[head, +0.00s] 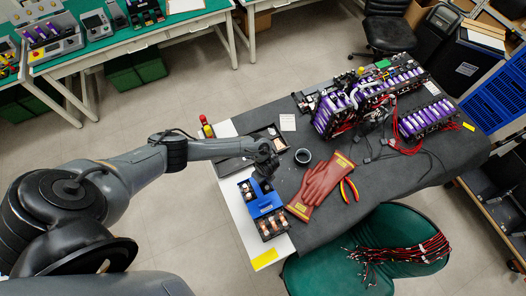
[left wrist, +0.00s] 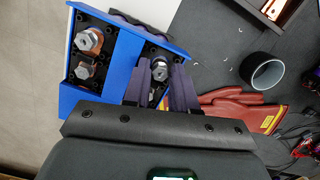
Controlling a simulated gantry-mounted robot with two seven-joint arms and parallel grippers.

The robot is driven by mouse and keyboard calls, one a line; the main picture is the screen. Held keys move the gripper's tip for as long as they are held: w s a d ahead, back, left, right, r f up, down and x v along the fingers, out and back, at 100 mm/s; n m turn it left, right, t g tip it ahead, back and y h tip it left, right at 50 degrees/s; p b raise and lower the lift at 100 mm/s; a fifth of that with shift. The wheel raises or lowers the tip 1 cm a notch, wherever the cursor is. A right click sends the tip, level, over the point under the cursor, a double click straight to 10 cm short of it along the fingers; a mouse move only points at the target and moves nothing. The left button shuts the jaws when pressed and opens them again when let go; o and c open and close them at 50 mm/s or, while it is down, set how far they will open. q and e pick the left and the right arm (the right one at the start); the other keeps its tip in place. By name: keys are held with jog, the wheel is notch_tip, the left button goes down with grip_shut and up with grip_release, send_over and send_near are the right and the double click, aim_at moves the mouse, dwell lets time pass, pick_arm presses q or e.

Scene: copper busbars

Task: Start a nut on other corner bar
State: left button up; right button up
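A blue battery module (head: 263,204) stands on the near left end of the table, with copper bars and metal nuts at its ends. In the left wrist view, the blue module (left wrist: 120,62) has two large silver nuts on studs (left wrist: 89,40) with copper bars at its left. My left gripper (head: 264,174) is right above the module's far end. In the left wrist view, its two dark fingers (left wrist: 158,82) stand apart on either side of a silver nut or stud (left wrist: 158,72) at the right corner. I cannot tell whether they grip it. My right gripper is out of view.
Red gloves (head: 320,184), orange-handled pliers (head: 349,190) and a black ring-shaped cup (head: 303,156) lie right of the module. A dark tray (head: 236,164) lies behind it. Purple cell packs with wires (head: 340,110) fill the far right. A green chair (head: 370,250) stands in front.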

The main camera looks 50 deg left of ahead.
pick_arm(q)
grip_shut()
jog(key=shift+w+f+m+b, duration=0.1)
jog(key=shift+f+m+b, duration=0.1)
jog(key=shift+m+b, duration=0.65)
jog(key=m+b, duration=0.1)
jog(key=m, duration=0.3)
jog(key=shift+a+f+t+b, duration=0.1)
jog(key=shift+f+t+b, duration=0.05)
jog(key=shift+t+b, duration=0.2)
jog(key=shift+o, duration=0.3)
grip_release()
jog(key=shift+r+p, duration=0.3)
jog(key=shift+p, duration=0.1)
jog(key=o, duration=0.4)
jog(key=shift+c, duration=0.2)
jog(key=shift+r, duration=0.1)
